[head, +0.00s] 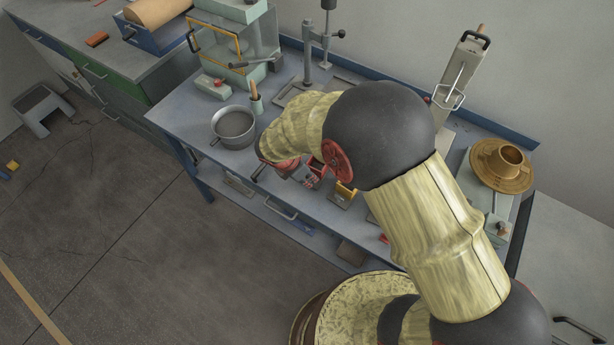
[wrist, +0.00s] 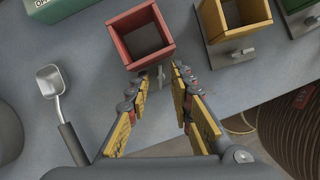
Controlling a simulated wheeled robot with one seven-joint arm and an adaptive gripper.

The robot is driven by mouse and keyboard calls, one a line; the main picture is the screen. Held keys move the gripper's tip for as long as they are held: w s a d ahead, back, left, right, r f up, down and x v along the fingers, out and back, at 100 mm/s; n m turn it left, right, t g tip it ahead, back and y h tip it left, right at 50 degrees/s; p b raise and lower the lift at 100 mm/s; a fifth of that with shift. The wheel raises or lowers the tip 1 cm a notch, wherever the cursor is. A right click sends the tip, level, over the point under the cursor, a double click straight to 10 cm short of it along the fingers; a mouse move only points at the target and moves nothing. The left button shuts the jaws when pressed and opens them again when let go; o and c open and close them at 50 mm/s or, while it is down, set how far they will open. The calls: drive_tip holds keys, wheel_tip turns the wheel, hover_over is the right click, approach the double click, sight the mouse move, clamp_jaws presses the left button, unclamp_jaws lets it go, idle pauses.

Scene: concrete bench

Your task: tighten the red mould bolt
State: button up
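The red mould (wrist: 142,35) is an open square box near the top middle of the wrist view. It shows partly in the head view (head: 318,168) beside my wrist. Its bolt (wrist: 160,77) is a small grey wing-shaped piece at its near side. My gripper (wrist: 156,82) is open, with its fingertips apart on either side of the bolt. I cannot tell whether either finger touches it. In the head view my arm hides much of the gripper and mould.
A yellow mould (wrist: 233,17) with its own grey wing bolt stands right of the red one, and a green mould (wrist: 298,4) beyond it. A metal scoop (wrist: 51,82) lies left of my gripper. A grey pot (head: 233,125) stands on the bench's left part.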

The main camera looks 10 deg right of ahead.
drive_tip(key=shift+c, duration=0.7)
drive_tip(key=c, duration=0.4)
clamp_jaws()
drive_tip(key=shift+r+m+p, duration=0.1)
drive_tip(key=shift+m+p, duration=0.3)
drive_tip(key=shift+p, duration=0.15)
drive_tip(key=shift+w+m+g+p, duration=0.1)
drive_tip(key=shift+m+g+p, duration=0.2)
drive_tip(key=shift+m+p, duration=0.1)
drive_tip(key=o, duration=0.5)
unclamp_jaws()
drive_tip(key=shift+h, duration=0.3)
